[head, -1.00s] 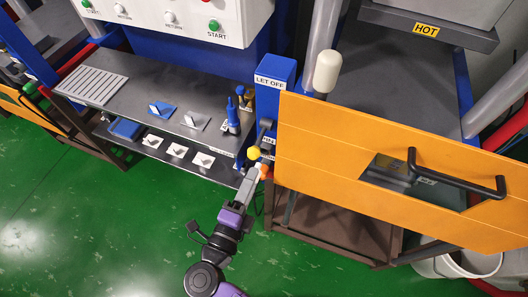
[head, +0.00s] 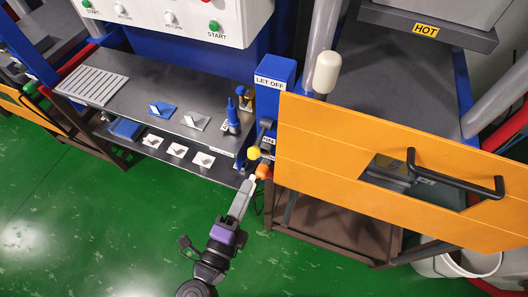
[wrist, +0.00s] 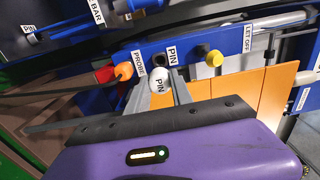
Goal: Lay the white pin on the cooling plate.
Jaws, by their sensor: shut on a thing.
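The white pin (wrist: 160,86) shows its round white head between my fingers in the wrist view. My gripper (head: 250,184) is shut on it, in front of the blue post with the LET OFF label. It also shows in the wrist view (wrist: 160,98). The pin's far end is hidden, so I cannot tell whether it is fully clear of the post. A grey slotted plate (head: 92,85), which looks like the cooling plate, lies at the left end of the grey bench, far from my gripper. Its top looks bare.
A yellow knob (wrist: 214,58) and an orange probe (wrist: 123,70) sit on the blue post beside the pin. An orange panel (head: 370,160) with a black handle stands at the right.

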